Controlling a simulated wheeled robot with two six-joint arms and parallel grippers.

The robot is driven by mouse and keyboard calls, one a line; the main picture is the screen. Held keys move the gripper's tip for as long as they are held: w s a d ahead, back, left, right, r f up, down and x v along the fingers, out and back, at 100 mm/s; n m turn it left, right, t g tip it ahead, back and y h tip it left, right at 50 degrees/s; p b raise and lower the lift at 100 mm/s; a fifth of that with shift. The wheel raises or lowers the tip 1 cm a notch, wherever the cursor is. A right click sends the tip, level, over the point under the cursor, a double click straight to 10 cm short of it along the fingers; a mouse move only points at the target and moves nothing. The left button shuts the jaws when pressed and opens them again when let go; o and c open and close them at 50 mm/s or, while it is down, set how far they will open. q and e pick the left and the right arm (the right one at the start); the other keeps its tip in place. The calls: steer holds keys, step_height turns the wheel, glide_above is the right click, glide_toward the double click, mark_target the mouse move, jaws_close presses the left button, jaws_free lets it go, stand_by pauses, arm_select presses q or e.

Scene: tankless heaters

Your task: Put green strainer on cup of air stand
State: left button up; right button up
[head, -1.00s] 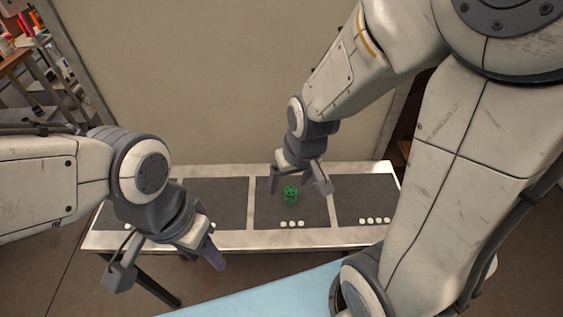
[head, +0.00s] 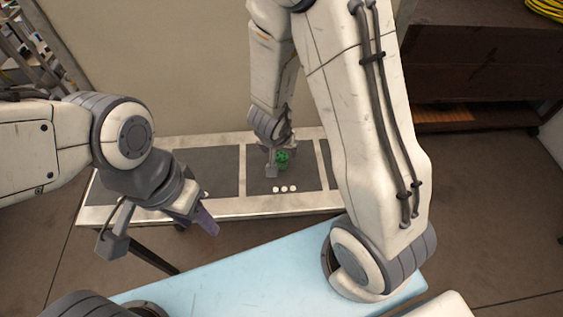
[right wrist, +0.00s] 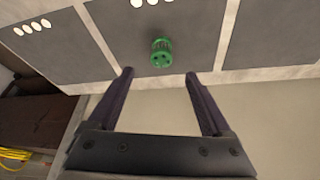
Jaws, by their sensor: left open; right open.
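The green strainer (head: 282,158) stands on the middle dark panel of the long table. It also shows in the right wrist view (right wrist: 161,52), just beyond and between the fingertips. My right gripper (head: 282,160) is open and close to the strainer; in the right wrist view its two fingers (right wrist: 158,74) are spread with nothing between them. In the head view my right gripper partly hides the strainer. My left gripper (head: 158,230) is open and empty in front of the table's left part. I see no cup or air stand that I can make out.
The table (head: 240,207) has several dark panels with a pale frame. White dots (head: 284,189) mark the middle panel's near edge. A light blue surface (head: 250,262) lies nearer me. A dark wooden shelf (head: 470,75) stands at the right, and a beige wall rises behind the table.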

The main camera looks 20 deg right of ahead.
mark_target(281, 156)
steer(key=b+x, duration=0.1)
steer(key=x, duration=0.2)
steer(key=b+x, duration=0.1)
steer(key=x, duration=0.2)
steer(key=b+x, duration=0.2)
steer(key=x, duration=0.1)
steer(key=shift+w+r, duration=0.15)
steer(key=shift+w, duration=0.1)
steer(key=shift+r, duration=0.1)
jaws_close()
